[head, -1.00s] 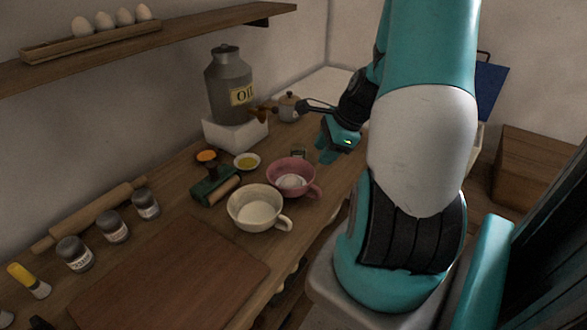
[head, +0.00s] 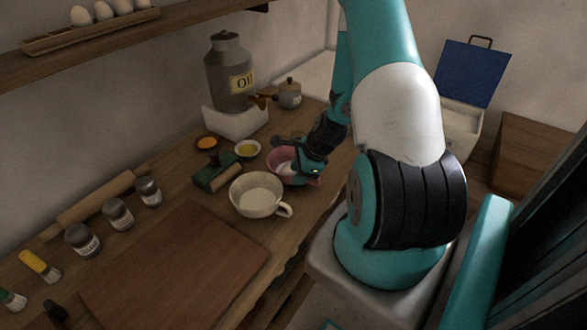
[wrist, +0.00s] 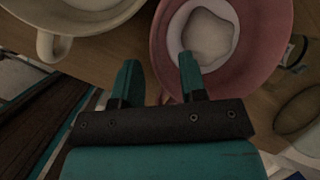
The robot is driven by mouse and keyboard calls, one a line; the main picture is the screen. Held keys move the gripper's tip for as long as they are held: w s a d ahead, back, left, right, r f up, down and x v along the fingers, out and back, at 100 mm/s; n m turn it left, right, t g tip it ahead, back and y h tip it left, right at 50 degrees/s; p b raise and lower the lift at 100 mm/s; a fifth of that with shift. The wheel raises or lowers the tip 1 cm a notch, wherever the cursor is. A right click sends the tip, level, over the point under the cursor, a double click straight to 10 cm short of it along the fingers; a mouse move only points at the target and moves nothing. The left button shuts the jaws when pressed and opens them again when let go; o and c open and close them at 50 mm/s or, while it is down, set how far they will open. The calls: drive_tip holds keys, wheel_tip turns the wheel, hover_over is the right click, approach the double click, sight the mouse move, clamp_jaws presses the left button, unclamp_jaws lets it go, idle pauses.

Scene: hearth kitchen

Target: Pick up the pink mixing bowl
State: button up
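The pink mixing bowl (head: 276,166) stands on the wooden counter in the head view, partly hidden by my gripper (head: 299,170). In the wrist view the pink bowl (wrist: 262,62) fills the upper right, with a white substance inside. My gripper (wrist: 158,70) is open. Its right finger overlaps the bowl in the picture, and its left finger is outside the rim. The bowl's near left edge shows between the two fingers. I cannot tell whether either finger touches it.
A cream bowl with a handle (head: 257,194) stands close by on the left. Behind are a small yellow-filled dish (head: 247,148), a green-and-wood tool (head: 214,174), an oil can (head: 229,75) on a white block and a lidded pot (head: 289,94). A cutting board (head: 175,265) lies in front.

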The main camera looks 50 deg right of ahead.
drive_tip(key=shift+x, duration=1.3)
drive_tip(key=shift+w, duration=0.1)
clamp_jaws()
drive_tip(key=shift+r, duration=0.15)
